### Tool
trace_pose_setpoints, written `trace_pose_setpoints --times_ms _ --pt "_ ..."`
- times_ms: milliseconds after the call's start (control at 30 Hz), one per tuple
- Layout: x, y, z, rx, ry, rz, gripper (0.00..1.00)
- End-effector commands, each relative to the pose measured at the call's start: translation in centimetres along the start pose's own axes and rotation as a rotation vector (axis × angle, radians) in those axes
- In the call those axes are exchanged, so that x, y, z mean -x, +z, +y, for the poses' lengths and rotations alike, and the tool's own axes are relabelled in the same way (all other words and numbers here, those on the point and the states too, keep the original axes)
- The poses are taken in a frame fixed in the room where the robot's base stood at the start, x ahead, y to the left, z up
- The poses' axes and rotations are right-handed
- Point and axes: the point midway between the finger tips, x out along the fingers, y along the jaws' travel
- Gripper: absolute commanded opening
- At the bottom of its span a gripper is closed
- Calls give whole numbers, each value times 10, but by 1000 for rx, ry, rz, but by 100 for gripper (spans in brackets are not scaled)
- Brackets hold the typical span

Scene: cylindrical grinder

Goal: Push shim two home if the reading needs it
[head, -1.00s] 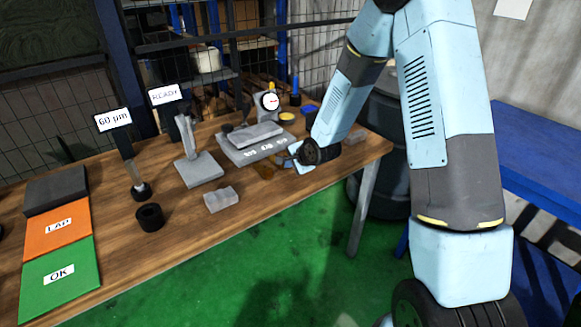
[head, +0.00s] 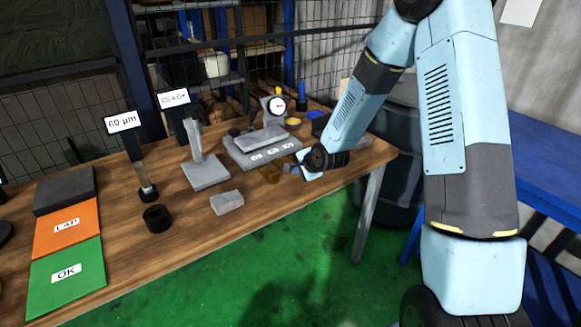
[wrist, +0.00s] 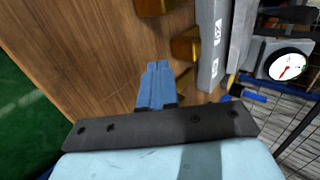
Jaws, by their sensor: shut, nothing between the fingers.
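The grey fixture (head: 240,157) lies on the wooden bench with a flat grey bar (head: 260,139) on top and small white labels along its front. The labelled side also shows in the wrist view (wrist: 207,75). Brass shims (wrist: 184,48) stick out beside it, one near the top edge and another (wrist: 186,82) close to my fingers. In the head view they are a small amber patch (head: 270,172); I cannot tell which is shim two. My gripper (wrist: 157,66) is shut and empty, its blue fingertips pointing along the bench, just left of the shims.
A dial gauge (head: 277,105) stands behind the fixture; it shows in the wrist view (wrist: 287,66). Signs read "60 µm" (head: 122,121) and "READY" (head: 174,98). A grey stand (head: 205,172), loose grey block (head: 227,203), black ring (head: 157,218) and orange and green pads share the bench.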

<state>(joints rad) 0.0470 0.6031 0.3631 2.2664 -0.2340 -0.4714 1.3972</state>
Motion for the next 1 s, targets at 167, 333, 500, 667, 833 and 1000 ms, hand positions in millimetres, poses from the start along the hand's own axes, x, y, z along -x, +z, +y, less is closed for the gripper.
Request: trace_pose_setpoints --times_ms 167,333,500,667,833,1000 --pt "34 -1 -3 2 -3 2 0" --pt "60 2 -3 4 -4 0 0" --pt "80 3 -3 6 -3 -3 0" --pt "92 4 -3 6 -2 -3 0" --pt "96 4 -2 5 -1 -4 0" --pt "96 4 -2 5 -1 -4 0"
